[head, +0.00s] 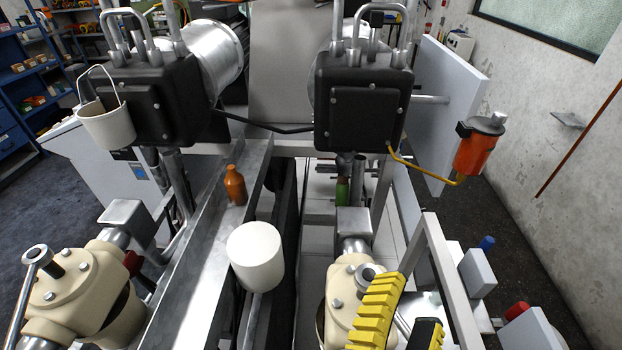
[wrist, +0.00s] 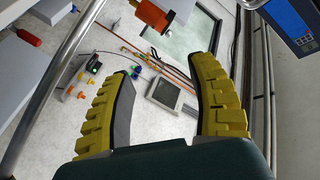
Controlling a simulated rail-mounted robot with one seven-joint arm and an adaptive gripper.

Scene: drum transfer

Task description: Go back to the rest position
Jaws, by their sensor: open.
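My gripper (wrist: 165,100) has two yellow ribbed fingers with dark pads, set wide apart with nothing between them in the wrist view. In the head view my gripper (head: 402,325) shows at the bottom edge, right of centre, partly cut off by the frame. It is beside a cream valve body (head: 352,285). No marked rest position shows in either view.
An orange bottle (head: 235,186) stands on the metal beam (head: 205,235). A white bucket (head: 106,124) hangs at the left black box. An orange canister (head: 477,148) is on the right, by a yellow pipe. A metal frame (head: 452,285) rises just right of my gripper.

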